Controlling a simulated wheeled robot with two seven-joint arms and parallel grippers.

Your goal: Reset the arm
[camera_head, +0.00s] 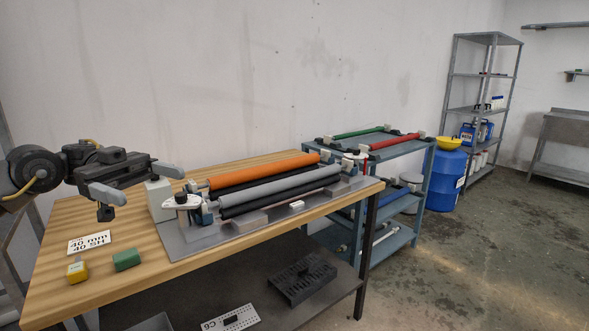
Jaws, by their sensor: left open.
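My left arm comes in from the left. Its gripper (138,183) is open and empty, with its two grey fingers apart. It hangs above the left part of the wooden table (60,220). One finger overlaps the left end block of the roller machine (185,245) in the picture; I cannot tell whether they touch. The machine carries an orange roller (265,171), a grey roller (280,186) and black rollers. My right gripper is not in view.
A yellow block (77,271), a green block (127,260) and a "40 mm 40 SH" card (90,242) lie on the table's left. A blue cart (400,150) with green and red rollers stands behind right. A blue barrel (445,180) and open floor (490,260) lie beyond.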

